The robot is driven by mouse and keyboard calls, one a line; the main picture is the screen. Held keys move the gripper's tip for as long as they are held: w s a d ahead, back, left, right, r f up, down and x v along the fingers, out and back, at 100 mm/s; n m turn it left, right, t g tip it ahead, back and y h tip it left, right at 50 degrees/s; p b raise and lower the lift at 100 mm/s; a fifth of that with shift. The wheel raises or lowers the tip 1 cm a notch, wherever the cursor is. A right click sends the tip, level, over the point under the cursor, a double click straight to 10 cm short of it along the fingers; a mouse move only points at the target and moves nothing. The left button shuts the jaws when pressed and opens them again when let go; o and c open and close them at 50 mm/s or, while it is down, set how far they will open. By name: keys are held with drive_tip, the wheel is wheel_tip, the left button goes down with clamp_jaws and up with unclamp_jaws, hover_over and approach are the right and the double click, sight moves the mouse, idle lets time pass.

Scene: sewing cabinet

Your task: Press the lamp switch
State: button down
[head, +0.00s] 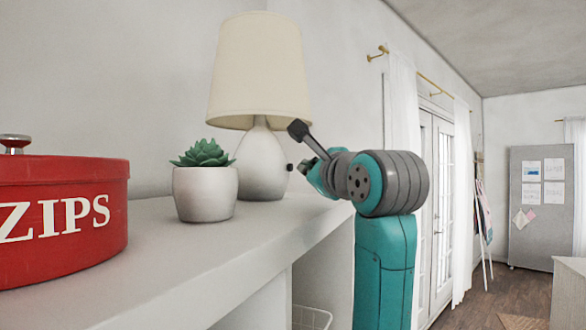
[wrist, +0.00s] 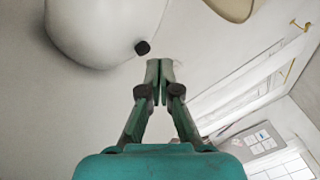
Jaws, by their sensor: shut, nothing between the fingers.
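The lamp has a cream shade (head: 261,70) and a rounded white base (head: 258,165), standing on the white cabinet top. Its switch (head: 289,167) is a small black knob on the right side of the base. In the wrist view the switch (wrist: 142,47) stands out from the lamp base (wrist: 95,30), just above and left of my fingertips. My gripper (wrist: 160,66) is shut and empty, with a small gap to the switch visible. In the head view my gripper (head: 306,168) is right of the switch, partly hidden by my own wrist.
A potted succulent (head: 205,193) stands left of the lamp base, close to it. A red ZIPS tin (head: 62,215) is at the far left of the cabinet top (head: 200,262). The space right of the lamp holds only my arm; curtained doors (head: 436,200) are beyond.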

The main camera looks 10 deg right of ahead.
drive_tip(key=shift+s+d, duration=0.9)
drive_tip(key=shift+d, duration=0.3)
drive_tip(key=shift+s+d, duration=0.85)
drive_tip(key=shift+d, duration=0.35)
